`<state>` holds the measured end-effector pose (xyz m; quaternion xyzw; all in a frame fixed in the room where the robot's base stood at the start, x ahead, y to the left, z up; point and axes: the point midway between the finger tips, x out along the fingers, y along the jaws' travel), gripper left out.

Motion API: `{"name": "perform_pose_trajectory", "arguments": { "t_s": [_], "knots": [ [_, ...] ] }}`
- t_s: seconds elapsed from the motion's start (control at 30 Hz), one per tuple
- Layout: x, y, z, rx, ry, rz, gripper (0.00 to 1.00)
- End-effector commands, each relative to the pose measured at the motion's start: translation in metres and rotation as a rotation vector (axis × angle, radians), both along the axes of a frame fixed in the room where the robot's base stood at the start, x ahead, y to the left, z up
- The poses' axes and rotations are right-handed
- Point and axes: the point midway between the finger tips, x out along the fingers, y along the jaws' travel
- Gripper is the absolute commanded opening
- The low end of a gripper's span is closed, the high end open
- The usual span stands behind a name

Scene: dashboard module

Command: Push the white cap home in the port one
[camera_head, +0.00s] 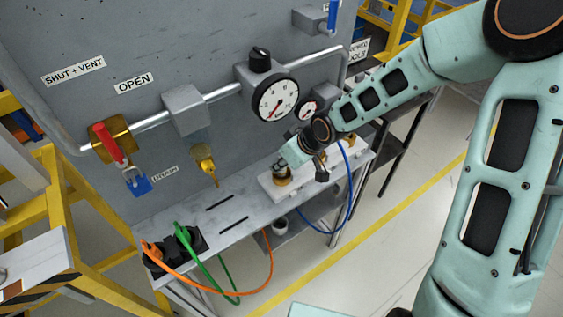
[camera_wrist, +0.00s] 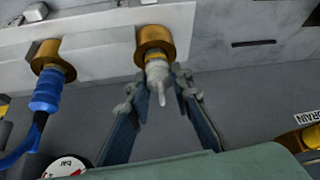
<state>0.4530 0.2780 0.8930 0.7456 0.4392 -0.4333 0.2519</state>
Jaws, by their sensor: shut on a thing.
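The white cap (camera_wrist: 158,78) lies between the two fingers of my gripper (camera_wrist: 161,92) in the wrist view, with a thin tip pointing away from the port. My gripper is shut on it. The cap's other end meets the mouth of a brass port (camera_wrist: 154,42), with a yellowish band showing at the joint. I cannot tell how deep it sits. In the head view my gripper (camera_head: 288,165) is right at this brass port (camera_head: 282,180), on the white block (camera_head: 268,189), and mostly hides the cap.
A second brass port (camera_wrist: 47,54) beside it holds a blue connector (camera_wrist: 46,92) with a blue cable (camera_head: 347,195). Green (camera_head: 180,231) and orange (camera_head: 147,246) plugs sit at the shelf's left end. A gauge (camera_head: 274,100) and pipe are on the panel behind. The mid-shelf (camera_head: 220,207) is clear.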

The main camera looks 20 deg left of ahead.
Motion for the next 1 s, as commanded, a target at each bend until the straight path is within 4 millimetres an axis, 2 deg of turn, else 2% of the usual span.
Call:
{"name": "perform_pose_trajectory", "arguments": {
  "t_s": [1.0],
  "knots": [
    [0.0000,0.0001,-0.0086,0.000,0.000,0.000,0.00]
  ]
}}
